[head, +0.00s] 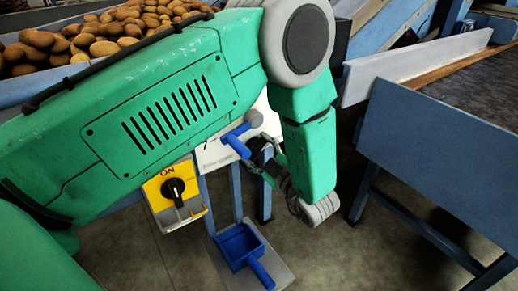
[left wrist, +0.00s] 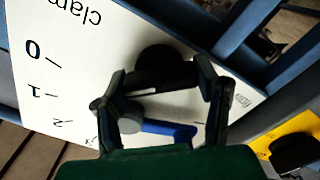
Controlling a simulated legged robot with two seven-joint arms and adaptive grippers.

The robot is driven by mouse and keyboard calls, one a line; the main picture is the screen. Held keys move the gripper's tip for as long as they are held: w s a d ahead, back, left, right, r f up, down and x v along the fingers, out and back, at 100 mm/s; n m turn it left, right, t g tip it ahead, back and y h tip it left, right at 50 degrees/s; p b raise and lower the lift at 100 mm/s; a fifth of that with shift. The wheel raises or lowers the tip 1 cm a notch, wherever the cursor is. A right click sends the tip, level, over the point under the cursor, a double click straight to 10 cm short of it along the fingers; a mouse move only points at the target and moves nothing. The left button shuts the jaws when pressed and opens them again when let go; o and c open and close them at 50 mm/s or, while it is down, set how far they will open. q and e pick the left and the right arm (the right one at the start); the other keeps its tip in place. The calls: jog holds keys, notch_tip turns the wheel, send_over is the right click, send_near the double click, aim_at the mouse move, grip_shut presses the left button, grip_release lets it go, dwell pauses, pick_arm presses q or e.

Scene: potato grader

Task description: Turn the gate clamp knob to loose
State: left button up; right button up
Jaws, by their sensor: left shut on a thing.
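The gate clamp knob (left wrist: 158,60) is black and round with a raised grip bar. It sits on a white plate (left wrist: 60,65) with partly visible "clam" lettering and a number scale. My left gripper (left wrist: 162,82) has its two black fingers on either side of the knob's bar, shut on it. In the head view, my left gripper (head: 264,150) is at the right end of the white plate (head: 213,155), and the knob cannot be made out there. A blue lever (head: 236,142) stands beside the gripper; it also shows below the knob in the left wrist view (left wrist: 168,130). My right gripper is out of view.
A yellow switch box (head: 158,202) marked "ON" with a black rotary switch (head: 173,188) is left of and below the plate. A blue scoop (head: 239,245) lies lower down. Potatoes (head: 105,35) fill a bin at upper left. A blue conveyor side (head: 440,150) stands right of my arm.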

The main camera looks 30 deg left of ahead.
pick_arm(q)
jog(key=n, duration=0.4)
jog(key=shift+n, duration=0.3)
jog(key=n, duration=0.4)
jog(key=shift+f+n, duration=0.1)
jog(key=shift+n, duration=0.3)
jog(key=o, duration=1.2)
jog(key=shift+f, duration=0.1)
jog(key=shift+d, duration=0.2)
jog(key=v, duration=1.1)
jog(key=shift+s+d+f, duration=0.1)
jog(key=shift+d, duration=0.15)
